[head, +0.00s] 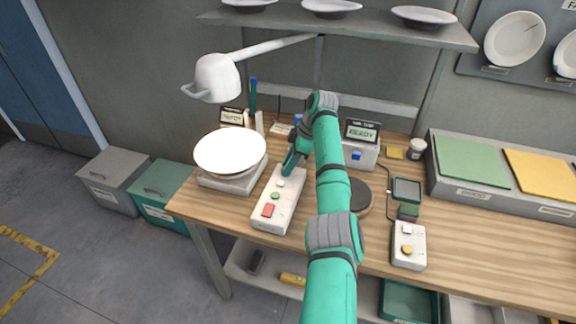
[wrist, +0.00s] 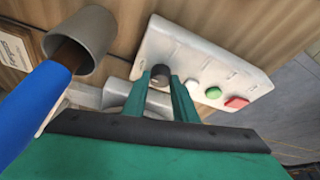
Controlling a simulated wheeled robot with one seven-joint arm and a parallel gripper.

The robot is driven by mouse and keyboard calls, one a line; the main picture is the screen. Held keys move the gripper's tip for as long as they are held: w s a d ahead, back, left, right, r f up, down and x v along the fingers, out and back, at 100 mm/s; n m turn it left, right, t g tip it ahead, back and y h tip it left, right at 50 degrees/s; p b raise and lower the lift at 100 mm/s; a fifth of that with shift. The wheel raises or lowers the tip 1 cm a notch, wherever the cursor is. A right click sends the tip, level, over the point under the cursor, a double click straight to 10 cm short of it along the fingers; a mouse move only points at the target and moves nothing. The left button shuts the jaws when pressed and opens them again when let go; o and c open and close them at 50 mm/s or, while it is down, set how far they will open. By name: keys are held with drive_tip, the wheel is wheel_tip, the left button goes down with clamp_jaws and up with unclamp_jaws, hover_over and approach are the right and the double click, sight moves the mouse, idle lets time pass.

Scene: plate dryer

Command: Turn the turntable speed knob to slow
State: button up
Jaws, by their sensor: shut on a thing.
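A white control box (head: 278,205) lies on the workbench, with a red button, a green button and a small white control on its top. In the wrist view the box (wrist: 195,50) carries a dark knob (wrist: 160,71) at its near end. My gripper (head: 288,170) reaches down to the far end of the box. In the wrist view its two fingers (wrist: 161,84) are closed around the knob, one on each side. My gripper hides the knob in the head view. The knob's setting mark cannot be read.
A lamp (head: 218,78) overhangs a brightly lit plate (head: 230,150) left of the box. A dark round disc (head: 361,198) is partly behind my arm. A second control box (head: 408,246) is at right. A grey cup (wrist: 88,40) is near my gripper.

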drive_tip(key=shift+n+g, duration=0.3)
drive_tip(key=shift+n, duration=0.3)
drive_tip(key=o, duration=1)
drive_tip(key=shift+r, duration=0.1)
drive_tip(key=v, duration=1)
drive_tip(key=shift+w+d+r, duration=0.1)
drive_tip(key=shift+d+r, duration=0.05)
drive_tip(key=shift+r, duration=0.1)
